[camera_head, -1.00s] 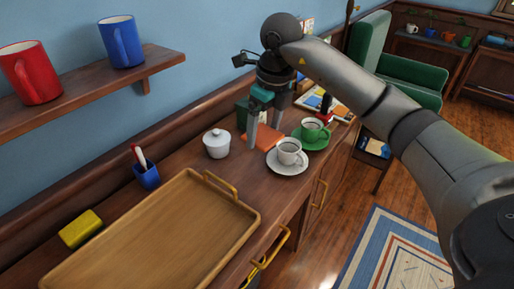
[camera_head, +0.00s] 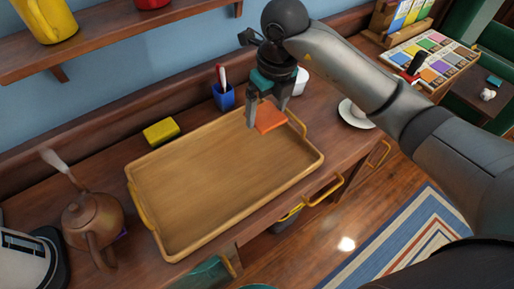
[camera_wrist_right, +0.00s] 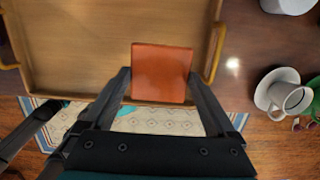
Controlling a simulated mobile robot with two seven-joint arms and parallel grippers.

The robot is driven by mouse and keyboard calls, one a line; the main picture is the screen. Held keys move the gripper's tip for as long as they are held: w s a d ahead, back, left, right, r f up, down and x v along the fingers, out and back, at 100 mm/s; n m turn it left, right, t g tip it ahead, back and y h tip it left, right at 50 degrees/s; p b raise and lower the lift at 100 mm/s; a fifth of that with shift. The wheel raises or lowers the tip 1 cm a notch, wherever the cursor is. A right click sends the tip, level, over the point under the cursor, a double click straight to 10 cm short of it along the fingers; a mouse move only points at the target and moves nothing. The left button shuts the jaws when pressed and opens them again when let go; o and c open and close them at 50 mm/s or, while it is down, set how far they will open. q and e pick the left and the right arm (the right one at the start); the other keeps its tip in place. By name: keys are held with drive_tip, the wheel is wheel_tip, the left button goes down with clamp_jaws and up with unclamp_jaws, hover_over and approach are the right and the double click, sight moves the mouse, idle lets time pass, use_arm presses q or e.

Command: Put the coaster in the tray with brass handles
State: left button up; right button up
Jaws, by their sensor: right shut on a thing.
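The coaster (camera_head: 270,117) is a flat orange square. My right gripper (camera_head: 266,114) is shut on it and holds it over the right end of the wooden tray. The coaster also shows between the two fingers in the right wrist view (camera_wrist_right: 161,73). The tray with brass handles (camera_head: 141,202) lies on the sideboard, its floor empty. One handle is at its left end, the other at its right end, partly behind the coaster. I cannot tell the exact gap between coaster and tray. A dark part, perhaps my left gripper, shows at the lower left of the right wrist view; its jaws are unclear.
A yellow block (camera_head: 161,130) and a blue pen cup (camera_head: 223,97) stand behind the tray. A brown kettle (camera_head: 91,219) is to its left. A white cup and saucer (camera_head: 355,115) are to its right. A shelf with mugs hangs above.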

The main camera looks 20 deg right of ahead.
drive_tip(key=b, duration=0.1)
hover_over(263, 152)
drive_tip(key=f, duration=0.9)
drive_tip(key=shift+s+d, duration=0.15)
drive_tip(key=shift+s, duration=0.1)
drive_tip(key=shift+f+b, duration=0.35)
drive_tip(key=shift+f, duration=1.55)
drive_tip(key=shift+f, duration=0.2)
drive_tip(key=o, duration=1)
drive_tip(key=shift+o, duration=0.4)
drive_tip(key=shift+r, duration=0.2)
drive_tip(key=r, duration=0.4)
drive_tip(key=s+r+p, duration=0.1)
drive_tip(key=r, duration=0.3)
drive_tip(key=r+p, duration=0.1)
drive_tip(key=r, duration=0.3)
drive_tip(key=shift+s+d, duration=0.3)
drive_tip(key=shift+s, duration=0.1)
